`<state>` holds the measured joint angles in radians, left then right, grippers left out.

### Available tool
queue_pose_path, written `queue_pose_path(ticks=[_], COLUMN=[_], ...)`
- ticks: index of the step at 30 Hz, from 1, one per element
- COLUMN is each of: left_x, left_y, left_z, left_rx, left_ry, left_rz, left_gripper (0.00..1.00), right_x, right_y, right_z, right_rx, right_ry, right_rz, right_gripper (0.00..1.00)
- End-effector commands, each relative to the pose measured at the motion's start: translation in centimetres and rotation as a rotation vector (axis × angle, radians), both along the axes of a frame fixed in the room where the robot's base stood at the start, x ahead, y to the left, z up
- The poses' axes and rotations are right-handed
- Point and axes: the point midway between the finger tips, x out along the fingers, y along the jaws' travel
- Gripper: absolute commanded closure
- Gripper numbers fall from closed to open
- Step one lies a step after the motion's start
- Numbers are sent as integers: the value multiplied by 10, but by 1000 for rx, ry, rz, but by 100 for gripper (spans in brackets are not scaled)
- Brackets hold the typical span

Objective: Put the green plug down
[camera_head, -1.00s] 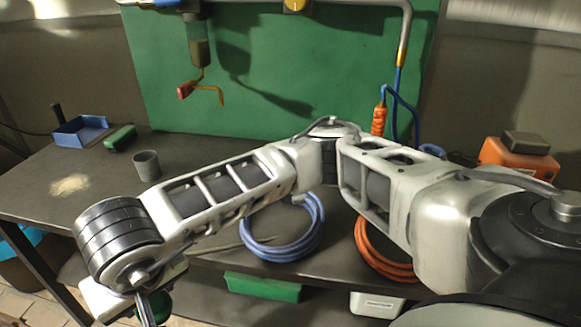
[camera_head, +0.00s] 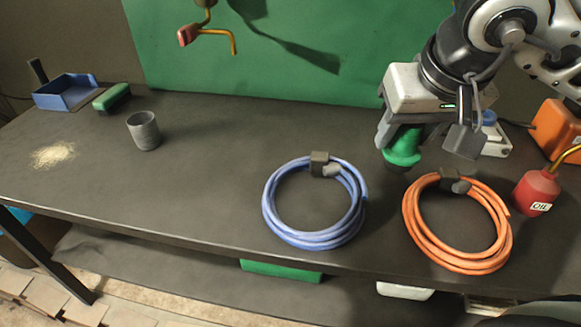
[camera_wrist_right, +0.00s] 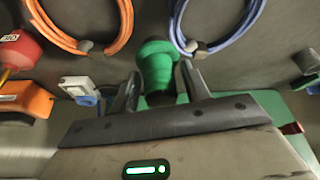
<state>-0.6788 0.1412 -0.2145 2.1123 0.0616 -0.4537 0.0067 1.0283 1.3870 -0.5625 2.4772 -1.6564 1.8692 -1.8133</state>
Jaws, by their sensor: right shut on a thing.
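The green plug (camera_head: 404,146) is in my right gripper (camera_head: 424,148), at the back right of the workbench (camera_head: 205,185). It points down, close above or touching the bench top; I cannot tell which. In the right wrist view the plug (camera_wrist_right: 157,66) shows between the two dark fingers of the right gripper (camera_wrist_right: 160,88), its wide end away from the palm. My left gripper is in neither view.
A blue hose coil (camera_head: 268,205) and an orange hose coil (camera_head: 413,225) lie in front. A red oil can (camera_head: 534,190) and an orange box (camera_head: 558,128) stand right. A grey cup (camera_head: 144,132), green brush (camera_head: 112,97) and blue tray (camera_head: 66,96) are left. The centre-left bench is clear.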

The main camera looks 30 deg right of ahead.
Motion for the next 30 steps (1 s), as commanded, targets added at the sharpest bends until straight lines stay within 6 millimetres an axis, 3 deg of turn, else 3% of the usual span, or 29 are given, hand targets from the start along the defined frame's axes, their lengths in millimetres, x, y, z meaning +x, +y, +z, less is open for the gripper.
queue_pose_path(ticks=[4, 8, 11, 20, 21, 27, 30], left_x=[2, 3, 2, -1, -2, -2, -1], left_y=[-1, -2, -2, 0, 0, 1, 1], left_z=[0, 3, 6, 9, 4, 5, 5], left_rx=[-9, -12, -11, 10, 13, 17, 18], left_ry=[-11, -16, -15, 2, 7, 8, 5], left_rz=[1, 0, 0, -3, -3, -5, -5], left_gripper=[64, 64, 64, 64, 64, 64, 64], right_x=[-20, -20, -6, 67, 73, 98, 104], right_y=[-17, -20, -22, -34, -36, -41, -42], right_z=[8, 11, 6, -26, -37, -69, -75], right_rx=[-1, 4, 9, 9, 8, 5, 6], right_ry=[0, 1, 3, 3, 5, 2, 0], right_rz=[-22, -21, -20, -22, -22, -22, -21], right_gripper=[79, 79, 79, 79, 79, 79, 79])
